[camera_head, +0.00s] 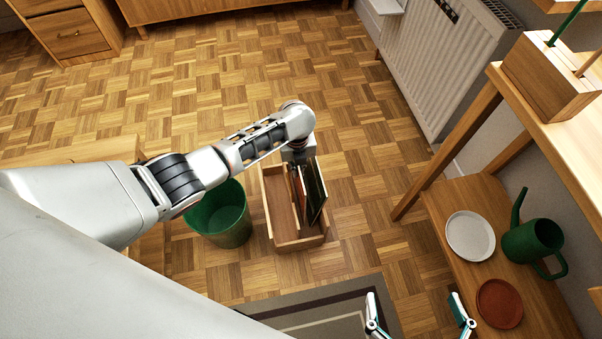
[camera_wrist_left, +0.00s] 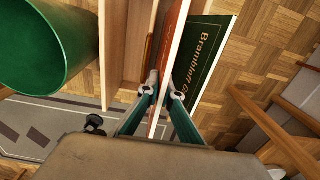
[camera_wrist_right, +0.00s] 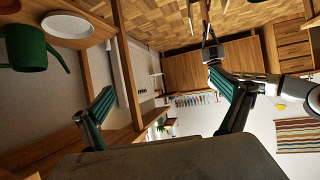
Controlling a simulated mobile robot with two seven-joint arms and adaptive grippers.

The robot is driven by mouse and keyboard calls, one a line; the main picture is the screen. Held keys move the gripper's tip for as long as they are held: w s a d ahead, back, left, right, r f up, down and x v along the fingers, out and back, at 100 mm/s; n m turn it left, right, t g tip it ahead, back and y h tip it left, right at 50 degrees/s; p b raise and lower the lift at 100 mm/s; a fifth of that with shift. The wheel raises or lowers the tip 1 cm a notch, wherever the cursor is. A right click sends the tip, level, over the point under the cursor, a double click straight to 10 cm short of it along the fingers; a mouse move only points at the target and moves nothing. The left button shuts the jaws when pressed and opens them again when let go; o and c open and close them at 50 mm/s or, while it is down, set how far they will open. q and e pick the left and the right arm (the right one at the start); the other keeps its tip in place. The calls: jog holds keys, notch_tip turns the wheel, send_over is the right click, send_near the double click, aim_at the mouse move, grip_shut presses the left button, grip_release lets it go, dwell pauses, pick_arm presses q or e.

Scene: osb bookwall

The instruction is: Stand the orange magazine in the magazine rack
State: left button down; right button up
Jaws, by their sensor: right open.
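The orange magazine (camera_wrist_left: 172,45) stands upright inside the wooden magazine rack (camera_head: 270,205); its reddish side shows narrowly in the head view (camera_head: 301,188). My left gripper (camera_wrist_left: 161,92) reaches down from above, its fingers closed on either side of the magazine's near edge. In the head view the left arm's wrist hides the rack's far end. A dark green magazine (camera_wrist_left: 212,55) with pale lettering stands just right of the orange one, also seen in the head view (camera_head: 316,190). My right gripper (camera_head: 415,298) is open and empty, apart from the rack, near the lower edge.
A green bin (camera_head: 222,220) stands close left of the rack. A patterned rug (camera_head: 320,310) lies in front. At right, a low wooden shelf holds a white plate (camera_head: 470,236), a green watering can (camera_head: 533,243) and a terracotta saucer (camera_head: 500,303). Parquet behind the rack is clear.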

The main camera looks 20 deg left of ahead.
pick_arm(q)
notch_tip(320, 180, down, 4)
jog(key=shift+w+f+b, duration=0.15)
jog(key=shift+b, duration=0.95)
jog(key=c, duration=2.7)
grip_release()
jog(key=shift+f, duration=0.15)
jog(key=o, duration=0.4)
pick_arm(e)
jog(key=shift+w+a+r+m+t, duration=0.3)
jog(key=shift+w+a+r+m, duration=0.1)
jog(key=shift+a+r, duration=0.35)
pick_arm(q)
jog(key=shift+r, duration=0.2)
